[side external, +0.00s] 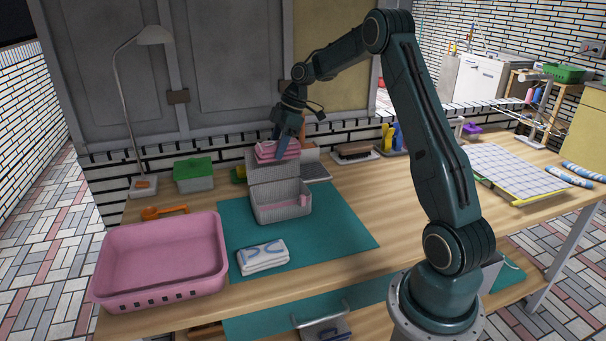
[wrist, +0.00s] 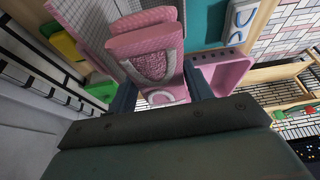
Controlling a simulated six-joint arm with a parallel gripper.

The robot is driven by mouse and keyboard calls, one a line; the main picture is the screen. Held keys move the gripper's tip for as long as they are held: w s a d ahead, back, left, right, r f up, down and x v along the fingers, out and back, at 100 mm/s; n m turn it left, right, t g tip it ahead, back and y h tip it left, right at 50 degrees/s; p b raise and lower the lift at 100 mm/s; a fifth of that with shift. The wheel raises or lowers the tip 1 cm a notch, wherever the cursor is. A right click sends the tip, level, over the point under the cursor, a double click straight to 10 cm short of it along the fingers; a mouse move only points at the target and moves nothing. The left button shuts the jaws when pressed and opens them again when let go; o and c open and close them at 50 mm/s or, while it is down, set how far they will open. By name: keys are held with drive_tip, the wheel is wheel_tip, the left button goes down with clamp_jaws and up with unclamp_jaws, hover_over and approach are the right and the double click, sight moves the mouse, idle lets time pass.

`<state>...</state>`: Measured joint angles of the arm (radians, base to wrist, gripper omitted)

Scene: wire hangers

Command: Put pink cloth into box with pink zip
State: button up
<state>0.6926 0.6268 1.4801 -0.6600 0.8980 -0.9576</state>
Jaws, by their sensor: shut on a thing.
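The folded pink cloth (side external: 278,151) is held by my gripper (side external: 287,148) above the back of the box, near its raised lid. In the wrist view the pink cloth (wrist: 142,42) lies between the two fingers of my gripper (wrist: 160,90), and a grey curved band shows on it. The grey checked box (side external: 281,211) stands on the teal mat with its lid (side external: 272,170) open toward the back. Pink shows inside it. Part of the grey checked surface (wrist: 85,20) also shows in the wrist view. I cannot make out the zip.
A large pink basket (side external: 160,290) stands at the left on the wooden table. A folded white and blue cloth (side external: 263,258) lies on the teal mat (side external: 340,225) in front of the box. A green-lidded container (side external: 193,175) and a lamp (side external: 120,90) stand behind.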

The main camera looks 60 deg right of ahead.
hover_over(280, 186)
drive_tip(key=s+a, duration=0.3)
drive_tip(key=a, duration=0.2)
wheel_tip(280, 186, down, 8)
drive_tip(key=shift+w+d+f, duration=0.1)
drive_tip(key=shift+w+f, duration=0.05)
drive_tip(key=shift+f, duration=2.15)
drive_tip(key=shift+f, duration=0.6)
drive_tip(key=o, duration=1)
drive_tip(key=shift+r, duration=0.15)
